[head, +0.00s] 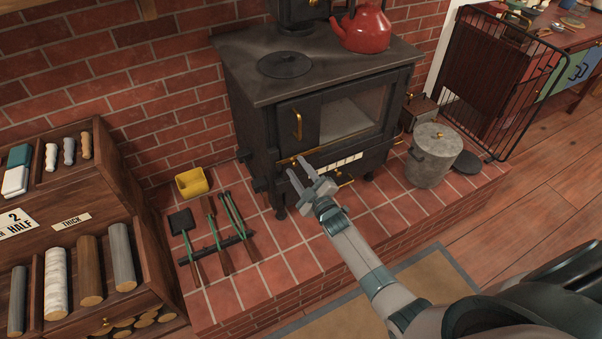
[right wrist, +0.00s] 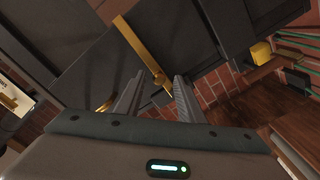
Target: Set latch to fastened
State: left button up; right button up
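The black stove (head: 315,100) stands against the brick wall with its glazed door closed and a brass handle (head: 297,124) on the door's left side. A slim brass bar, which looks like the latch (head: 288,160), shows at the door's lower left edge. My right gripper (head: 299,166) is at this bar, fingers apart. In the right wrist view the brass bar (right wrist: 139,50) runs down into the gap between the fingertips (right wrist: 158,82); I cannot tell whether they touch it. The fingers partly cover the bar in the head view. My left gripper is not in view.
A red kettle (head: 366,30) sits on the stove. Fire tools (head: 217,240) and a yellow box (head: 191,182) lie on the tiled hearth to the left. A lidded grey bucket (head: 431,155) stands right of the stove, before a black wire guard (head: 505,75).

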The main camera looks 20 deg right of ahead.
jog(key=shift+s, duration=0.1)
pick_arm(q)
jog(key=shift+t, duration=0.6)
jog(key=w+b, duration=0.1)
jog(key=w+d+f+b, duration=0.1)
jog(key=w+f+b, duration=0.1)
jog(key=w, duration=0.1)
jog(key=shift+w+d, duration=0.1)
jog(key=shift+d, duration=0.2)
pick_arm(e)
jog(key=s+d, duration=0.1)
jog(key=s, duration=1.6)
jog(key=shift+d, duration=0.2)
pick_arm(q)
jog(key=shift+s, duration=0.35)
pick_arm(e)
jog(key=shift+s, duration=0.1)
